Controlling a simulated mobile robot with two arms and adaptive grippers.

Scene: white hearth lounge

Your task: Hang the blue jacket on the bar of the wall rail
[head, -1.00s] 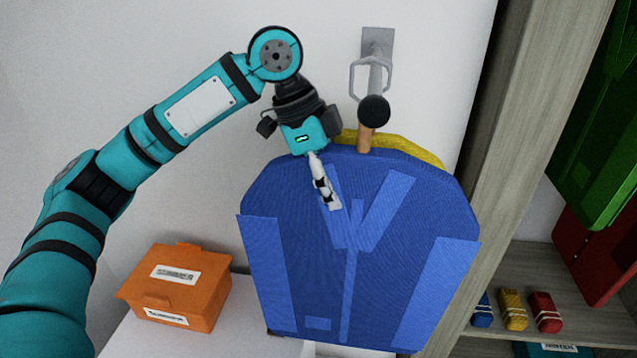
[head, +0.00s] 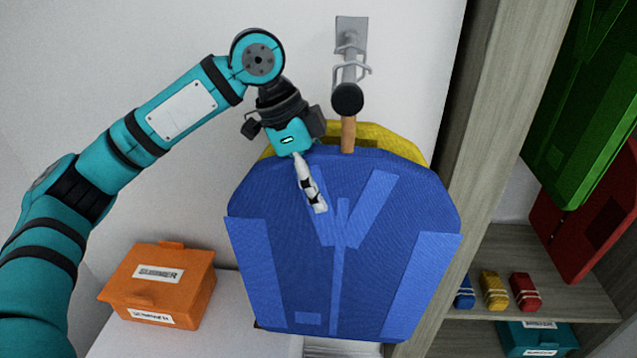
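The blue jacket (head: 390,285) hangs spread out, front towards me, in the middle of the head view. My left gripper (head: 311,190) is at its upper left edge. One pale finger lies over the jacket front, the other is hidden, and the gripper looks shut on it. The wall rail (head: 352,30) is above, its bar ending in a black knob (head: 347,98). Grey wire hooks (head: 363,70) show around the bar; I cannot tell which is the blue jacket's. A wooden hanger neck (head: 348,134) runs below the knob to the jacket's top. My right gripper is out of view.
A yellow jacket (head: 385,140) is behind the blue one. An orange box (head: 160,280) stands on a white surface at lower left. A wooden shelf unit (head: 490,130) on the right holds green (head: 585,120) and red jackets (head: 575,240), small rolls and a teal box (head: 540,338).

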